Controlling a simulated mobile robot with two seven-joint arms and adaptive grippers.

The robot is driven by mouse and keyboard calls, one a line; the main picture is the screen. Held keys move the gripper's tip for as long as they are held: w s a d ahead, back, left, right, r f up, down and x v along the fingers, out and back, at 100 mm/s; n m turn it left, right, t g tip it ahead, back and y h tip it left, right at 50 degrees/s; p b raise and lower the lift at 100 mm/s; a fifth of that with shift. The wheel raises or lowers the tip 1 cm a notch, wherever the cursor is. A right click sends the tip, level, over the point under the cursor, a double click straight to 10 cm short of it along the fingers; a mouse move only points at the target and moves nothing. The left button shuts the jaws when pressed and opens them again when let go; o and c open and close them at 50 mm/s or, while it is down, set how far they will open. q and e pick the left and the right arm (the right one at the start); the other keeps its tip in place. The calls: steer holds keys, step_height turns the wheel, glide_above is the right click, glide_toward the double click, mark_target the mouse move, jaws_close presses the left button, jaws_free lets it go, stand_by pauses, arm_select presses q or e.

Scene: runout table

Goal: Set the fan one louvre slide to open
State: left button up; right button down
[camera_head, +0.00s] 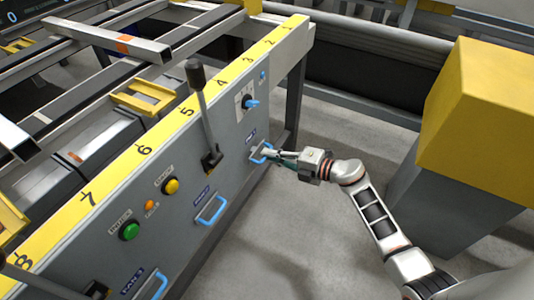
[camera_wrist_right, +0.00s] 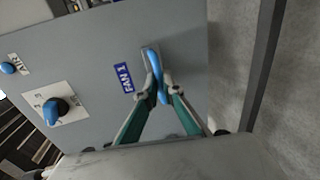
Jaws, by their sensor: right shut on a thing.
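The fan one louvre slide has a blue handle (camera_head: 259,154) at the right end of the grey panel, under a blue label. In the right wrist view the blue handle (camera_wrist_right: 159,78) stands beside the "FAN 1" label (camera_wrist_right: 123,78). My right gripper (camera_head: 272,154) is at this handle, with its fingers on either side of it. It is shut on the handle, and the fingertips (camera_wrist_right: 155,88) touch it in the wrist view. The slot behind the handle is partly hidden by the fingers and handle. My left gripper is not in view.
Another blue handle (camera_head: 211,209) and a third (camera_head: 152,287) sit further left on the panel. A black lever (camera_head: 203,115), a blue rotary knob (camera_head: 251,103), a yellow button (camera_head: 171,186) and a green button (camera_head: 129,231) stick out nearby. A yellow-topped grey cabinet (camera_head: 480,120) stands right.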

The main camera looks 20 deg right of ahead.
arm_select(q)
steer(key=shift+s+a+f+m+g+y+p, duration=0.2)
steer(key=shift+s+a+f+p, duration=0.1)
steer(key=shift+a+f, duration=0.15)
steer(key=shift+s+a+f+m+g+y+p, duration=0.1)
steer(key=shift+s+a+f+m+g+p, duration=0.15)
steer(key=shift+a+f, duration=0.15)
arm_select(e)
steer(key=f+v, duration=0.1)
steer(key=v, duration=0.5)
steer(key=shift+s+f, duration=0.2)
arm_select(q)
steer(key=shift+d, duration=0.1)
arm_select(e)
steer(key=shift+d, duration=0.15)
steer(key=c, duration=2.2)
jaws_free()
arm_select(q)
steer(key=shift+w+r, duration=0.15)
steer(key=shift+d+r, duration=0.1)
arm_select(e)
steer(key=v, duration=1.2)
